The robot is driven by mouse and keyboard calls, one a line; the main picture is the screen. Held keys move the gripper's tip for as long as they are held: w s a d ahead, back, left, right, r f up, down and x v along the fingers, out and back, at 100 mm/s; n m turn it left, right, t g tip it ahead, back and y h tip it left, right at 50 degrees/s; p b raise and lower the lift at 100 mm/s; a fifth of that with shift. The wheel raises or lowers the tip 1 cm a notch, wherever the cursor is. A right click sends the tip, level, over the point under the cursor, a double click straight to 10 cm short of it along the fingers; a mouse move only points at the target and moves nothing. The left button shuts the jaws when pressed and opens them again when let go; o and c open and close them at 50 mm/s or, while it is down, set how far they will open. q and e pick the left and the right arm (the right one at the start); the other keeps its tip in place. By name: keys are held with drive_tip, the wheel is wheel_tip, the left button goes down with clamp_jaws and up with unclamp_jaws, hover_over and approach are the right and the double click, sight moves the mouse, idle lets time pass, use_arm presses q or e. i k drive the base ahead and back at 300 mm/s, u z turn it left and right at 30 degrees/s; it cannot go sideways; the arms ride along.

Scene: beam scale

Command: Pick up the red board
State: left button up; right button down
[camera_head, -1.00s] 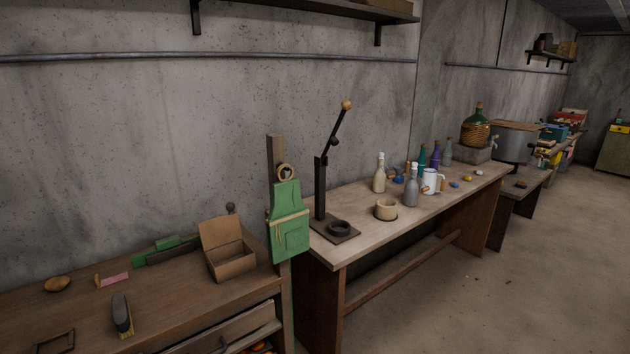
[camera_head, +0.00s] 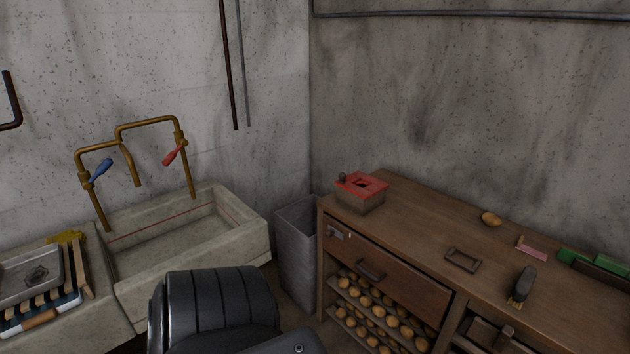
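A flat red piece (camera_head: 372,183) with a dark opening tops a small brown box (camera_head: 356,201) at the left back corner of the wooden workbench. A dark knob shows at its left side. I cannot tell whether the red piece is a separate board or part of the box. No other red board shows clearly. Neither gripper is in view.
The workbench (camera_head: 420,215) also holds a small dark frame (camera_head: 462,260), a brush (camera_head: 522,287), a potato-like object (camera_head: 491,218) and a pink block (camera_head: 532,249). A grey bin (camera_head: 298,255) stands between bench and stone sink (camera_head: 245,235). Potatoes (camera_head: 375,310) fill the shelves below.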

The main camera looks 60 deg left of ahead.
sight(349, 183)
drive_tip(key=u, duration=1.75)
